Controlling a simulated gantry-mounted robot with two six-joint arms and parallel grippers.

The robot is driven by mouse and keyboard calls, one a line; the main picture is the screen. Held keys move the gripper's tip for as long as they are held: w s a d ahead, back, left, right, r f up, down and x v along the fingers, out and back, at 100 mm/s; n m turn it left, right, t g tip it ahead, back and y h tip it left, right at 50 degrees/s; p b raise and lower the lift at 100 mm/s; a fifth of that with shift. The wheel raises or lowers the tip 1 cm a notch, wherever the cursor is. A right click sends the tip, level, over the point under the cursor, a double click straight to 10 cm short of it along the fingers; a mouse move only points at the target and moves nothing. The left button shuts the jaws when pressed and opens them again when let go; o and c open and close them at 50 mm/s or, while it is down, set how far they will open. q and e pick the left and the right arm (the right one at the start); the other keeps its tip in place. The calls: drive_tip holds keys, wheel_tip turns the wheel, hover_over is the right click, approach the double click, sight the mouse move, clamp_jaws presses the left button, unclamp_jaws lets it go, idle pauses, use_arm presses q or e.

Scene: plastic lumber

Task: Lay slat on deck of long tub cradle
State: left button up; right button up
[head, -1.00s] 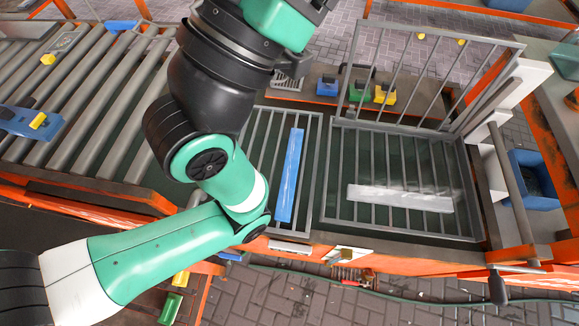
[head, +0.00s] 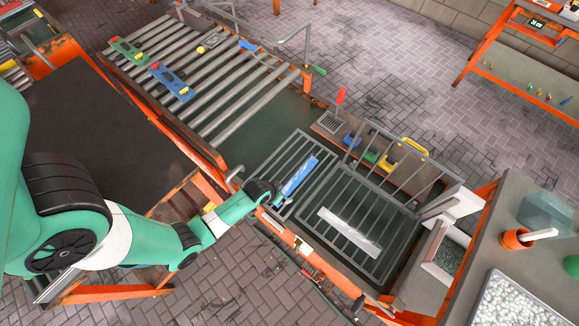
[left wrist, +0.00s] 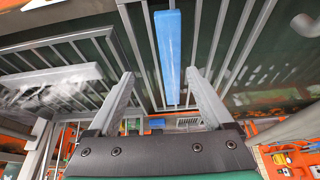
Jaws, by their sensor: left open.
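A blue slat (head: 299,176) lies lengthwise on the bars of the smaller grey grate (head: 268,172). A pale whitish slat (head: 348,232) lies across the larger grate (head: 330,185) beside it. My left gripper (head: 279,203) is at the near end of the blue slat. In the left wrist view the open fingers of my left gripper (left wrist: 160,74) stand on either side of the blue slat (left wrist: 167,45), with gaps on both sides. Whether they are above it or level with it is hard to tell. I cannot tell which grate is the long tub cradle's deck. My right gripper is not seen.
A barred panel (head: 397,160) rises behind the larger grate. Blue, green and yellow items (head: 370,157) stand behind it. A roller conveyor (head: 215,80) lies to the left. A bench with a bin of pale pellets (head: 515,305) is at the right.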

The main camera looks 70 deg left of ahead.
use_arm(q)
wheel_tip(320, 180, up, 2)
drive_tip(key=s, duration=0.2)
drive_tip(key=b, duration=0.6)
hover_over(285, 191)
drive_tip(key=s+d, duration=0.2)
drive_tip(key=s, duration=0.1)
drive_tip(key=f, duration=0.6)
drive_tip(key=shift+w+a, duration=0.15)
drive_tip(key=shift+w, duration=0.05)
drive_tip(key=shift+w+a+f, duration=0.1)
drive_tip(key=shift+w+f, duration=0.05)
drive_tip(key=shift+f, duration=0.05)
drive_tip(key=shift+r, duration=0.1)
drive_tip(key=b+x, duration=0.3)
drive_tip(key=x, duration=0.1)
drive_tip(key=shift+f+b, duration=0.25)
drive_tip(key=shift+b, duration=0.05)
drive_tip(key=shift+w+a+f, duration=0.15)
drive_tip(key=shift+w+f, duration=0.05)
drive_tip(key=shift+f, duration=0.05)
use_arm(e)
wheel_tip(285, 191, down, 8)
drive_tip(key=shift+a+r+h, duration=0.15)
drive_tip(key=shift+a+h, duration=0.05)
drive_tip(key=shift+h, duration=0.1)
use_arm(q)
drive_tip(key=shift+r, duration=0.1)
clamp_jaws()
